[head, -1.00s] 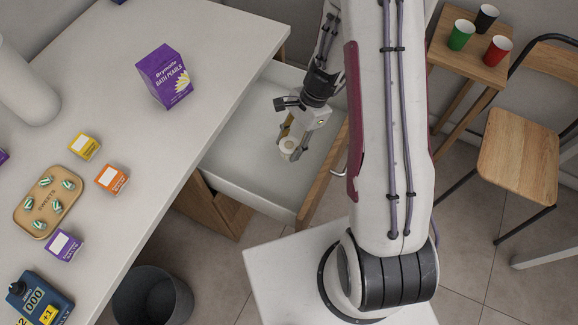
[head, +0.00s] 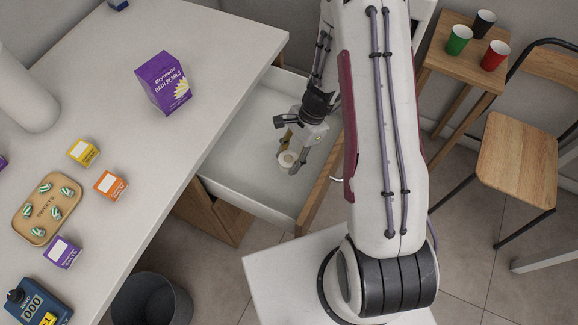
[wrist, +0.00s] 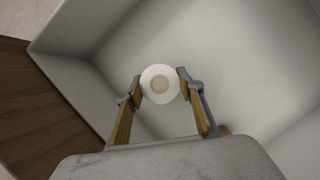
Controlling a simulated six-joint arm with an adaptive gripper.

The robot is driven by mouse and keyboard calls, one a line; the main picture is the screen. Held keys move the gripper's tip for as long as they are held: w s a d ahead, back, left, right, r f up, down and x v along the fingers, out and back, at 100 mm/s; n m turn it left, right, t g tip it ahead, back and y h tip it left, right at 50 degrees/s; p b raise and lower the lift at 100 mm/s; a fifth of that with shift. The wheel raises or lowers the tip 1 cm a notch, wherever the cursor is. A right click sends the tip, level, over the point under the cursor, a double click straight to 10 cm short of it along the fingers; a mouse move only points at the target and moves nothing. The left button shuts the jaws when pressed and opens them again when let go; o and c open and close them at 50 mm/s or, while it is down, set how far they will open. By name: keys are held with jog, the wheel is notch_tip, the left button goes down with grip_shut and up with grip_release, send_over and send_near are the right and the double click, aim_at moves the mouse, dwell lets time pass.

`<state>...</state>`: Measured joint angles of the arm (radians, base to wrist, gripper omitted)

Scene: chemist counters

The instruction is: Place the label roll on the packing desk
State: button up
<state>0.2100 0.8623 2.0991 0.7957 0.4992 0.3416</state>
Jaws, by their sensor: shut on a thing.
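The label roll (head: 287,159) is a small white roll with a tan core. My gripper (head: 292,155) is shut on it, over the open white drawer (head: 245,150). In the wrist view the label roll (wrist: 160,85) sits between the two fingertips of my gripper (wrist: 160,84), with the drawer's inside behind it. I cannot tell how far it is above the drawer floor. The white-topped desk (head: 215,60) stands to the left of the drawer; whether it is the packing desk is not marked.
On the desk are a purple bath pearls box (head: 163,83), small yellow (head: 83,152), orange (head: 110,185) and purple (head: 62,252) boxes, a sweets tray (head: 38,233) and a blue counter (head: 40,300). A grey bin (head: 150,300) stands below. The desk's right part is clear.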

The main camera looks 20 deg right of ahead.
aim_at(295, 155)
jog(key=shift+f, duration=0.9)
jog(key=shift+f, duration=1.9)
jog(key=shift+f, duration=0.2)
jog(key=o, duration=1.2)
jog(key=shift+r, duration=0.1)
jog(key=shift+w+v, duration=0.2)
jog(key=shift+v, duration=3.6)
jog(key=shift+d, duration=0.15)
